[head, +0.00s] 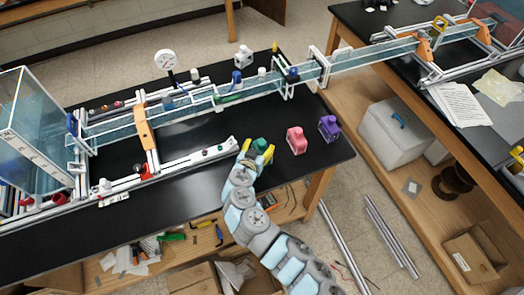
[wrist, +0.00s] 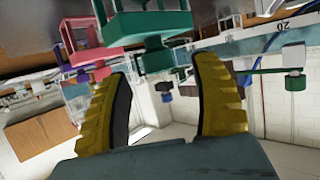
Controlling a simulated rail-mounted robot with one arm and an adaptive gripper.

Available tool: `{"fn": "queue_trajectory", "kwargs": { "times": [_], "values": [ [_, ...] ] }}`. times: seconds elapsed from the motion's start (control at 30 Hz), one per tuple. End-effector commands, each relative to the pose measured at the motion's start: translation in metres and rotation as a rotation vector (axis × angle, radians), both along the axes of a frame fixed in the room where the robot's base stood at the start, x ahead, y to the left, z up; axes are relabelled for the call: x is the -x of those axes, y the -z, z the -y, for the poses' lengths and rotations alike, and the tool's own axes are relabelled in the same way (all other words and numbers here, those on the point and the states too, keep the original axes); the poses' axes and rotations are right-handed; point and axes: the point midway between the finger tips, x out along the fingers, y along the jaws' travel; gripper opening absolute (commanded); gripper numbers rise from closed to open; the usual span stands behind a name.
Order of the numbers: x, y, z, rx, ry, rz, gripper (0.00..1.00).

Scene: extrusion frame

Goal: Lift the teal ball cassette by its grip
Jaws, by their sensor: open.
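The teal ball cassette (head: 260,144) stands on the black bench, left of the pink cassette. In the head view my gripper (head: 257,153) is at it, with yellow fingers on either side, and partly hides it. In the wrist view the teal cassette (wrist: 150,24) fills the top middle, and its narrower block-like part reaches down towards the space between my fingers. My gripper (wrist: 158,80) is open, with a visible gap between the fingers. I cannot tell whether either finger touches the cassette.
A pink cassette (head: 296,140) and a purple cassette (head: 329,128) stand close by on the right. A white extrusion rail (head: 185,161) lies to the left, and the long clear channel (head: 240,94) runs behind. The bench's front edge is close below my gripper.

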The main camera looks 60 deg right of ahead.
Motion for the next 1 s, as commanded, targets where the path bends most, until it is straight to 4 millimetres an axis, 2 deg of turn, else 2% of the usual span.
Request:
{"fn": "queue_trajectory", "kwargs": {
  "times": [0.3, 0.63, 0.67, 0.87, 0.9, 1.0],
  "values": [
    [-0.003, 0.011, 0.022, 0.000, -0.001, 0.000, 0.64],
    [-0.003, 0.014, 0.026, 0.000, -0.001, 0.002, 0.64],
    [-0.003, 0.014, 0.026, 0.000, -0.002, 0.001, 0.61],
    [-0.003, 0.014, 0.026, 0.000, -0.001, 0.002, 0.04],
    [-0.003, 0.014, 0.026, 0.000, -0.002, 0.001, 0.00],
    [-0.003, 0.014, 0.026, -0.001, -0.001, 0.000, 0.00]
  ]
}}
